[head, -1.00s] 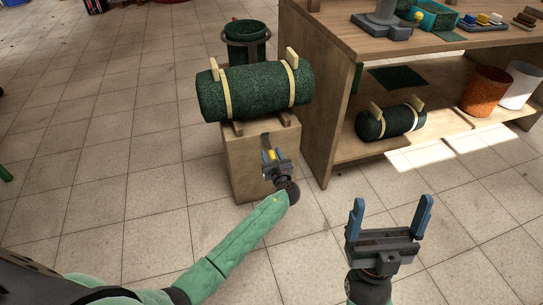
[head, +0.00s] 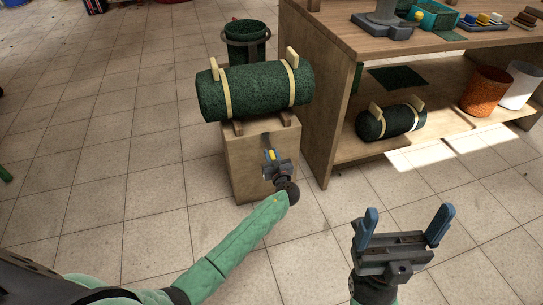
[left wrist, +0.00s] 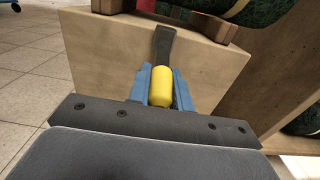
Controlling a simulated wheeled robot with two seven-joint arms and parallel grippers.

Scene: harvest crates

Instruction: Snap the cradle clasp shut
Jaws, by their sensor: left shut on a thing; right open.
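The cradle is a wooden block (head: 240,163) with a dark green roll (head: 257,90) resting on bars on its top. The clasp is a dark lever (left wrist: 165,44) with a yellow grip (left wrist: 160,88), at the front face of the block. My left gripper (head: 270,157) is shut on the yellow grip, with a blue finger on each side of it in the left wrist view (left wrist: 159,88). The clasp's lower part is hidden by the gripper. My right gripper (head: 403,228) is open and empty over the floor at the lower right.
A wooden workbench (head: 318,110) stands close to the right of the cradle. A smaller green roll (head: 390,122), an orange bin (head: 484,90) and a white bin (head: 521,86) are on its lower shelf. A green bucket (head: 246,40) stands behind the cradle.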

